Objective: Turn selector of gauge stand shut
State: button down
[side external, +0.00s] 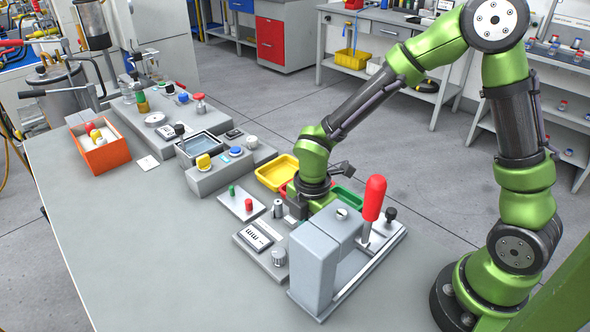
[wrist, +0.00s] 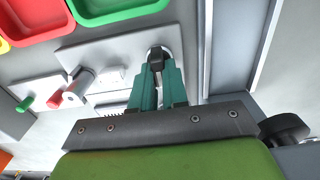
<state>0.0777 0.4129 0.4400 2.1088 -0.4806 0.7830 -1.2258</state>
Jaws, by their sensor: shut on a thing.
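The gauge stand, as far as I can tell, is the low light-grey unit (side external: 262,221) with a display, a ribbed knob (side external: 279,257) and a small metal cylinder (side external: 278,208). In the wrist view its pale plate (wrist: 118,50) carries the cylinder (wrist: 80,86) at left. My gripper (wrist: 157,78) points at the plate, with its teal fingers shut on a small dark piece (wrist: 155,58) beside a round metal collar; this looks like the selector. In the side view my gripper (side external: 297,211) is low behind the grey press, and the selector is hidden there.
A grey press (side external: 317,262) with a red-handled lever (side external: 373,198) stands close to my gripper. Beyond are a yellow tray (side external: 277,172) and a green tray (side external: 346,197). A plate with green and red pegs (side external: 241,203) lies beside the unit. The table's near left is clear.

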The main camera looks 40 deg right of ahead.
jog(key=shift+m, duration=0.4)
jog(key=m, duration=0.5)
jog(key=shift+w+m, duration=0.15)
jog(key=shift+m, duration=0.25)
jog(key=m, duration=0.5)
jog(key=shift+w+d, duration=0.1)
jog(key=shift+d, duration=0.05)
jog(key=shift+m, duration=0.3)
jog(key=c, duration=1.1)
grip_release()
jog(key=shift+c, duration=0.2)
notch_tip(320, 180, up, 17)
jog(key=shift+w, duration=0.1)
